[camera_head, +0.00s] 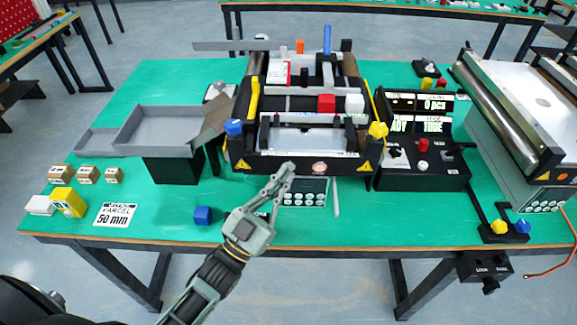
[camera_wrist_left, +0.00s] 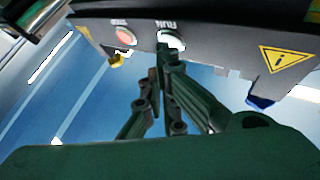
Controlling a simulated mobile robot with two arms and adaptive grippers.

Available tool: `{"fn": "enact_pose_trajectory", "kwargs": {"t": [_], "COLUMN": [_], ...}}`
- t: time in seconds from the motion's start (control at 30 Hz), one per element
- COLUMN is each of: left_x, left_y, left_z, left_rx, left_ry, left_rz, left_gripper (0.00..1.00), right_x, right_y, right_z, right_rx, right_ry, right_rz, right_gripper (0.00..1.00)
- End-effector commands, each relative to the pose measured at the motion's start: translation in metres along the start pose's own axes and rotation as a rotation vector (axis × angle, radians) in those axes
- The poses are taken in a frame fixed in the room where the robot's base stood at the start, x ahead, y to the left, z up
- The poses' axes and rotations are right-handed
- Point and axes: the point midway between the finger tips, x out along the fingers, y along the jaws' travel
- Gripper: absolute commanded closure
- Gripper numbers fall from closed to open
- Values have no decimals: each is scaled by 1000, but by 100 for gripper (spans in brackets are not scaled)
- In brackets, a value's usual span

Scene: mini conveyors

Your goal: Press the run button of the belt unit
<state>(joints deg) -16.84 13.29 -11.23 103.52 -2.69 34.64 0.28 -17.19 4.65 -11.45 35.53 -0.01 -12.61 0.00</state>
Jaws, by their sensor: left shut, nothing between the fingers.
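The belt unit (camera_head: 258,162) stands at the middle of the green table, with its dark front panel facing me. In the left wrist view the panel carries a pale run button (camera_wrist_left: 171,41) beside the RUN label and a red stop button (camera_wrist_left: 125,36). The stop button also shows in the head view (camera_head: 319,167); the run button is hidden there behind my fingertips. My left gripper (camera_head: 289,170) is shut and empty, its tips right at the run button. In the wrist view the tips (camera_wrist_left: 161,49) overlap the button's edge; I cannot tell whether they touch it. My right gripper is not in view.
A control box (camera_head: 423,177) with screens stands right of the belt unit, and a grey tray (camera_head: 150,140) stands left. A blue cube (camera_head: 203,215), a yellow block (camera_head: 68,202) and several brown boxes (camera_head: 88,174) lie on the table (camera_head: 160,225). Another conveyor (camera_head: 515,120) is at far right.

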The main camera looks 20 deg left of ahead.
Motion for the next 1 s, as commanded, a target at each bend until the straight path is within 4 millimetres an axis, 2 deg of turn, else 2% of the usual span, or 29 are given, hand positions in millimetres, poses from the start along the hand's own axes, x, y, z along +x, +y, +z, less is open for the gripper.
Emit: {"fn": "enact_pose_trajectory", "kwargs": {"t": [0.17,0.63,1.0], "left_x": [-1,-31,-34], "left_y": [2,24,25], "left_z": [-3,-26,-28], "left_rx": [0,0,1], "left_ry": [3,5,6], "left_rz": [0,0,0], "left_gripper": [100,100,100], "right_x": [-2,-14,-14], "right_y": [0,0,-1], "right_z": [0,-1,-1], "right_rx": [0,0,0], "right_ry": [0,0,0], "right_rz": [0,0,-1], "right_gripper": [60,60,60]}}
